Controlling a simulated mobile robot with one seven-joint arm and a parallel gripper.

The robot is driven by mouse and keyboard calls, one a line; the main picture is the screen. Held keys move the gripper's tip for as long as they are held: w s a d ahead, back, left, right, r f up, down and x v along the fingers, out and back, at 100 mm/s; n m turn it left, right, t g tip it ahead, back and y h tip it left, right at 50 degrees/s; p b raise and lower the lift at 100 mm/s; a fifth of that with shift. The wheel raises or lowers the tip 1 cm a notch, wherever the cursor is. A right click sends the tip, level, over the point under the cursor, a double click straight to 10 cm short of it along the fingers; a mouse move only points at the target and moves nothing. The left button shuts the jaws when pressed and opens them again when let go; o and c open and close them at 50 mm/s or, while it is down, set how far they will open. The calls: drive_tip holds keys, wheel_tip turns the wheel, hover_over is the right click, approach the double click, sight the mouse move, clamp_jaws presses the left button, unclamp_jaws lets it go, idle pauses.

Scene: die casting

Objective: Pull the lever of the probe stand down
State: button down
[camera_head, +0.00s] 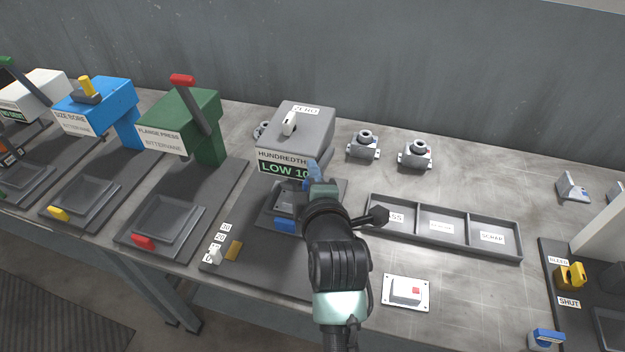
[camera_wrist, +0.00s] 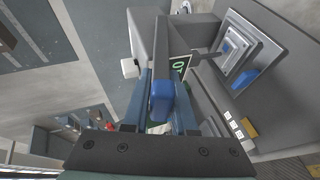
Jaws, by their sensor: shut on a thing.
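The probe stand (camera_head: 296,127) is a grey box-headed machine with a ZERO label, a HUNDREDTHS label and a green-lit display reading LOW 10, its right end covered by my gripper. In the wrist view, its grey head (camera_wrist: 147,32) is in front of my gripper. The lever's blue grip (camera_wrist: 161,102) is between my two fingers. My gripper (camera_head: 315,177) is shut on this grip at the front right of the stand's head. In the head view the lever is mostly hidden behind my gripper and wrist.
A green press (camera_head: 190,115) stands left.

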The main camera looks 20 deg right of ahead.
drive_tip(key=shift+s+a+f, duration=0.15)
drive_tip(key=shift+s+f, duration=0.05)
drive_tip(key=shift+f, duration=0.75)
drive_tip(key=c, duration=0.7)
unclamp_jaws()
drive_tip(key=shift+r, duration=0.1)
drive_tip(key=shift+w+r, duration=0.1)
drive_tip(key=shift+r, duration=0.1)
drive_tip(key=shift+s+r, duration=0.1)
drive_tip(key=shift+s, duration=0.1)
drive_tip(key=b+v, duration=0.1)
drive_tip(key=v, duration=1.1)
drive_tip(key=shift+s+r, duration=0.1)
drive_tip(key=shift+s, duration=0.1)
